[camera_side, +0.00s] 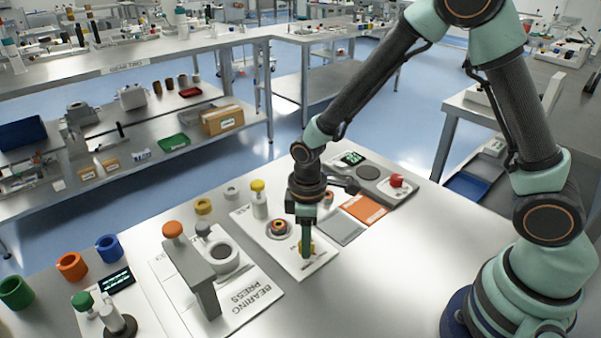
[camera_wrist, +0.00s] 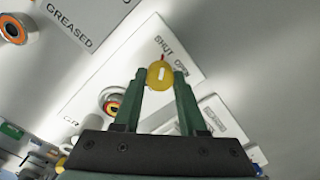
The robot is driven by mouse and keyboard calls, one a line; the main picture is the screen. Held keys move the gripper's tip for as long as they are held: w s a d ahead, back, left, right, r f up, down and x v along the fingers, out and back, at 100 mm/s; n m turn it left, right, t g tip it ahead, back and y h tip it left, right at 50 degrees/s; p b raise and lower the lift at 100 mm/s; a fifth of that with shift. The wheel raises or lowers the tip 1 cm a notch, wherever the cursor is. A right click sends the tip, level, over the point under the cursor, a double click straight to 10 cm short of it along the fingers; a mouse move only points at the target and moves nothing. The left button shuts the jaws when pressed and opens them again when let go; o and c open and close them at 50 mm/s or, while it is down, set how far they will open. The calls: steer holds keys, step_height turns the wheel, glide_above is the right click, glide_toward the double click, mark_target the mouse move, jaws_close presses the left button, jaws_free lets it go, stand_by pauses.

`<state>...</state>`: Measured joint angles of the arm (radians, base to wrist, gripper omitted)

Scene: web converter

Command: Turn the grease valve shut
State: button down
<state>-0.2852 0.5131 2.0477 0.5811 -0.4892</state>
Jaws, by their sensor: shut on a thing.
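The grease valve's yellow handle (camera_wrist: 160,74) sits between my two green fingers in the wrist view, with a red mark at its far edge. The words SHUT and OPEN are printed on the white plate (camera_wrist: 150,32) beyond it. My gripper (camera_wrist: 158,85) is shut on the yellow handle. In the side view my gripper (camera_side: 306,252) points down at the front end of the white plate (camera_side: 318,266), with a little of the yellow handle (camera_side: 311,246) showing beside the fingers. The exact angle of the red mark against the two words is hard to tell.
A ring-shaped bearing (camera_side: 279,228) and a yellow-topped post (camera_side: 258,195) stand on the same plate. A bearing press (camera_side: 195,275) stands to the left. Grey and orange pads (camera_side: 364,208) and a red button (camera_side: 396,181) lie behind. The table's front right is clear.

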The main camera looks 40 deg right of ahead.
stand_by(0.3)
steer(key=shift+c, duration=2.3)
jaws_free()
steer(key=shift+r, duration=0.1)
step_height(320, 180, up, 12)
steer(key=s+d+r+m+t, duration=0.5)
steer(key=s+d+r+m, duration=0.2)
steer(key=d+r, duration=0.3)
steer(key=shift+s+d+r+m+t, duration=0.15)
steer(key=shift+d+r+m+t, duration=0.15)
steer(key=shift+m, duration=0.6)
